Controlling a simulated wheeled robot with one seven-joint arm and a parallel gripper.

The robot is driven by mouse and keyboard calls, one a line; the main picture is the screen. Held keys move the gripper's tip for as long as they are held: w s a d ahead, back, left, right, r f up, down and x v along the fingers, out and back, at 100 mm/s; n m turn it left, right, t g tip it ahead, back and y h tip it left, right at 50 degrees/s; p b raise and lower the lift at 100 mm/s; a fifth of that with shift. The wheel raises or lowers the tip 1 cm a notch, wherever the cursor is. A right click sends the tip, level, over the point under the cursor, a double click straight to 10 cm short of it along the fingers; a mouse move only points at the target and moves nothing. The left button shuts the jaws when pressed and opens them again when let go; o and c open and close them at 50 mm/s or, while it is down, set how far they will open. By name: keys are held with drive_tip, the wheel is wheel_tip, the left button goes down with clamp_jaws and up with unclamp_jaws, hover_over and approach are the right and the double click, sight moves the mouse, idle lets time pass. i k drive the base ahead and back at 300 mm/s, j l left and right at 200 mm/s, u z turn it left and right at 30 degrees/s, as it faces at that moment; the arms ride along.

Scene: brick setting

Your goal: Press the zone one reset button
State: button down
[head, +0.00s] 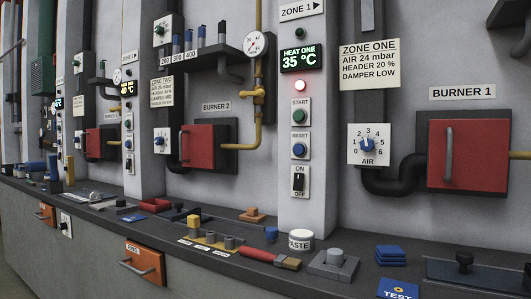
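The zone one panel (302,120) is a pale upright column with a "ZONE 1" sign at its top. Its blue reset button (299,150) sits in a white plate labelled RESET. It is below the green start button (299,116) and above a black ON/OFF switch (298,182). A green display (300,58) reads "HEAT ONE 35 °C", with a lit red lamp (300,85) under it. The reset button is unobstructed. My gripper is not in view.
A dark bench ledge (225,238) runs below the panel. A paste jar (301,240), a red-handled brush (268,257) and a grey block (333,263) lie near the column's foot. An air dial (368,144) and red burner door (468,155) are to the right.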

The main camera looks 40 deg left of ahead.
sight(299, 148)
drive_tip(key=u, duration=1.4)
